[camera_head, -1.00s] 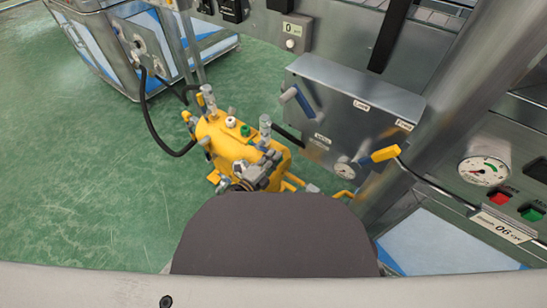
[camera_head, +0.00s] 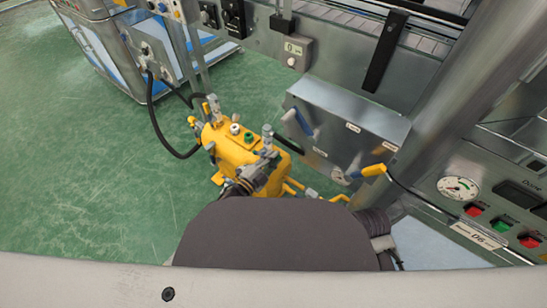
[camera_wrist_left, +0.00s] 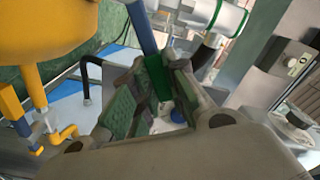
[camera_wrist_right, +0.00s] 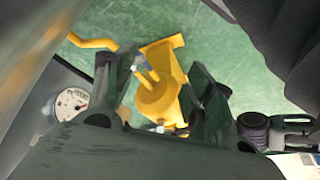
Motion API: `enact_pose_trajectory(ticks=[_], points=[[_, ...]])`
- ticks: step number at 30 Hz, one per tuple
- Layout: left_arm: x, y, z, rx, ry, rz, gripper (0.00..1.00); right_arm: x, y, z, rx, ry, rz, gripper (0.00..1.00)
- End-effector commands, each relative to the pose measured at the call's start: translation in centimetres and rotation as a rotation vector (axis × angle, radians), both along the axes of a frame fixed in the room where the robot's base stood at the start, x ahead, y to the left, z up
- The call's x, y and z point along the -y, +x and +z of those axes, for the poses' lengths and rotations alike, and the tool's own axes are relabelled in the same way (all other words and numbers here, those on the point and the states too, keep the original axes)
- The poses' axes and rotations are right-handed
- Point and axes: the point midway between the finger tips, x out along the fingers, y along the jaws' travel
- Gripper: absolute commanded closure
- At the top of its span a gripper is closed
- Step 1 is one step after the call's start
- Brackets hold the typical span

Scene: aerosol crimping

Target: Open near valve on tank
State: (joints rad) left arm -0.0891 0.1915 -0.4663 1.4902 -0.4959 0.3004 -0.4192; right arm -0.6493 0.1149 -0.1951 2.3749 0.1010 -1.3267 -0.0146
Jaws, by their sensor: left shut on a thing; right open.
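In the left wrist view, my left gripper (camera_wrist_left: 150,90) is shut on a blue lever (camera_wrist_left: 139,28), with a white pipe with a green ring close by. Which way the lever is turned is hard to tell. In the right wrist view, my right gripper (camera_wrist_right: 155,82) is open and empty, facing the yellow tank (camera_wrist_right: 158,98) from some distance.
A steel panel box (camera_head: 345,130) with a blue-handled lever (camera_head: 303,122) and a yellow-handled lever (camera_head: 374,170) stands right of the tank. A gauge (camera_head: 458,188) and buttons are further right. A black hose (camera_head: 155,125) runs left of the tank. Floor at left is clear.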

Motion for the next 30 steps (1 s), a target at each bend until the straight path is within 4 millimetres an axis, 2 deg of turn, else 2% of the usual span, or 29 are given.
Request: enact_pose_trajectory(ticks=[1,11,30], points=[[-0.1,0.0,0.2,-0.012,-0.011,0.001,1.0,0.2,0.0,0.8,-0.005,-0.008,0.001,0.46],[-0.5,0.3,0.7,-0.064,-0.083,0.002,1.0,1.1,-0.6,3.5,-0.046,-0.053,0.003,0.46],[-1.7,1.1,2.3,-0.212,-0.286,0.002,1.0,1.8,-0.6,-1.1,-0.128,-0.09,-0.006,0.46]])
